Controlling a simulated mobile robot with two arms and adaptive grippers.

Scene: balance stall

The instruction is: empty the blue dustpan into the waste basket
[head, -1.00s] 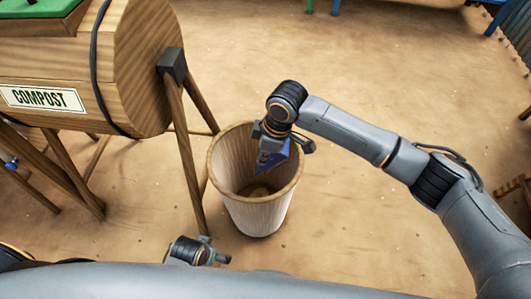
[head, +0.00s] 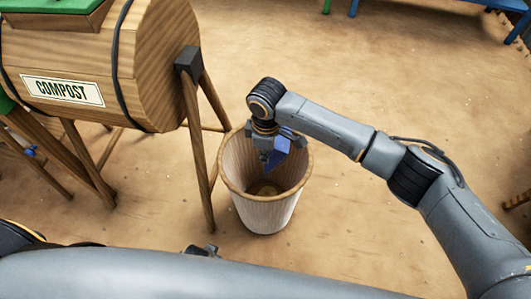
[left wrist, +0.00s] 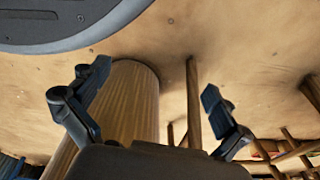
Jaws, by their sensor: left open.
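The waste basket (head: 262,213), round and pale wood-striped, stands upright on the ground in the middle of the head view. My right gripper (head: 270,146) is over its mouth, shut on the blue dustpan (head: 279,154). The dustpan is tilted steeply down inside the rim outline, and the gripper hides part of it. Something brownish lies at the basket's bottom; I cannot tell what it is. My left gripper (left wrist: 155,82) is open and empty in the left wrist view, with the basket's side (left wrist: 128,105) beyond its fingers.
A wooden compost barrel (head: 90,60) on splayed legs stands left of the basket, one leg (head: 196,150) close to the rim. Blue furniture legs (head: 353,8) show at the back.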

